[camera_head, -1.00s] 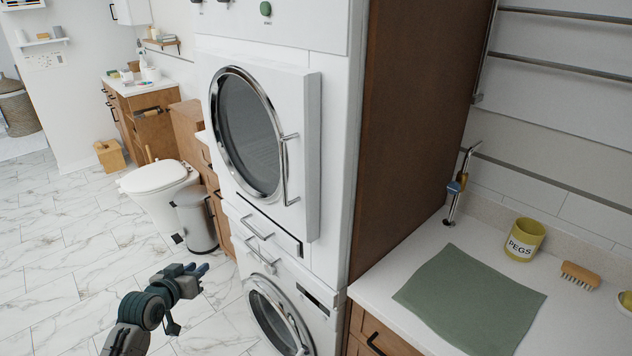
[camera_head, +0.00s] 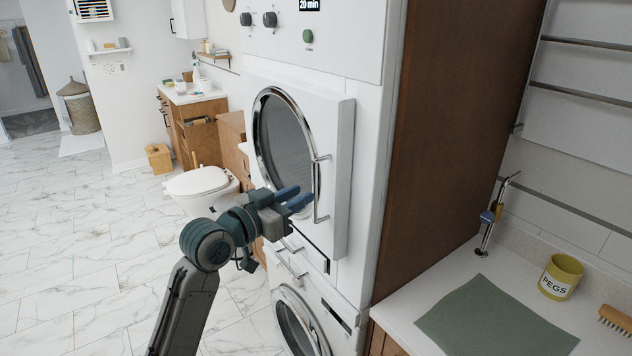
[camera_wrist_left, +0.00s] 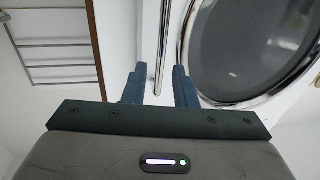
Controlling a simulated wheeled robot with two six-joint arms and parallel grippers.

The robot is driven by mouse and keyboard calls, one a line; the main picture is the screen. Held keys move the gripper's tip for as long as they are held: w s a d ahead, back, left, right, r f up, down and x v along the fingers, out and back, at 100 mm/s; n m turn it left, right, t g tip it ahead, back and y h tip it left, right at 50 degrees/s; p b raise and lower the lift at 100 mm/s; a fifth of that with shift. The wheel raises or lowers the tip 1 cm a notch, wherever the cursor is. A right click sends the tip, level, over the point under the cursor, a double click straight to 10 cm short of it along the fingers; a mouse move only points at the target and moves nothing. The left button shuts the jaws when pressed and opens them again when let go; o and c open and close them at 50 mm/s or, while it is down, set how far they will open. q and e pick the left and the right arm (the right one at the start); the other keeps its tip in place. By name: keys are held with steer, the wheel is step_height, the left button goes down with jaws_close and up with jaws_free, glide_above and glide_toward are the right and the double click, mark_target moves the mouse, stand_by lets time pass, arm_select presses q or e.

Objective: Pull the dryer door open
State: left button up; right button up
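My left gripper (camera_head: 298,198) is open, with blue fingers pointing at the handle's lower part. In the left wrist view the handle (camera_wrist_left: 164,45) lines up with the gap between the fingers (camera_wrist_left: 157,88), and its lower end shows between them. I cannot tell whether either finger touches it. The window (camera_wrist_left: 255,40) shows right of the handle there. My right gripper is not in view.
A washer (camera_head: 297,325) with a round door is below the dryer. A brown side panel (camera_head: 440,130) stands to the right, then a counter with a green cloth (camera_head: 495,318) and yellow pegs pot (camera_head: 560,277). Marble floor (camera_head: 80,240) is clear at left.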

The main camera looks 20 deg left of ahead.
mark_target(313, 188)
arm_select(q)
steer(key=p+x, duration=0.1)
steer(key=x, duration=0.3)
steer(key=shift+r, duration=0.15)
steer(key=shift+p+x, duration=0.35)
steer(key=shift+x, duration=0.5)
steer(key=shift+a, duration=0.1)
steer(key=shift+c, duration=0.3)
jaws_close()
